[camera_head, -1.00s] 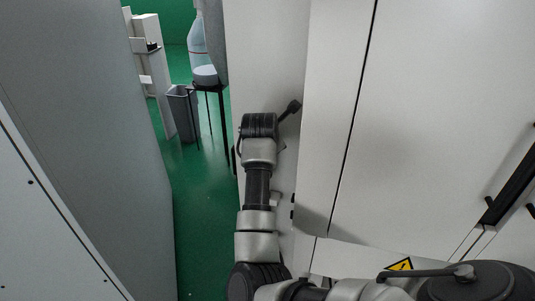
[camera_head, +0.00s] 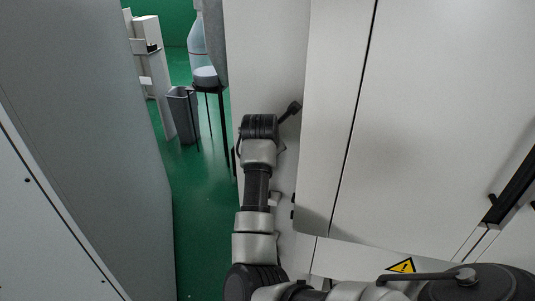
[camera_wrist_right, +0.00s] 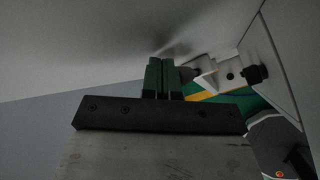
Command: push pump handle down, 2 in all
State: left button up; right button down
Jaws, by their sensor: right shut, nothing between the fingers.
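My right gripper shows in the right wrist view (camera_wrist_right: 162,78). Its two green fingers are together with nothing between them, and their tips are close to a pale surface. I cannot tell whether they touch it. In the head view my arm reaches up the middle along a white panel, and its fingers are hidden. A small black knob on a short stem (camera_head: 294,107) sticks out just right of my wrist. I cannot tell whether it is the pump handle, and no other clear pump handle shows. My left gripper is not in view.
A white cabinet (camera_head: 430,120) with a black door handle (camera_head: 512,187) fills the right. A grey panel (camera_head: 90,130) stands at the left. Between them is a strip of green floor (camera_head: 205,240), with a grey bin (camera_head: 182,115) and a large bottle (camera_head: 204,75) on a black stand farther back.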

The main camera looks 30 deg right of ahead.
jog(key=shift+a+f+b, duration=0.1)
jog(key=shift+f+b, duration=2.25)
jog(key=shift+f, duration=0.35)
dwell(1.7)
jog(key=shift+r, duration=0.1)
jog(key=shift+r+p, duration=1.45)
jog(key=shift+r, duration=1.5)
jog(key=shift+r, duration=0.15)
jog(key=shift+r+p, duration=1.05)
jog(key=shift+r, duration=1.35)
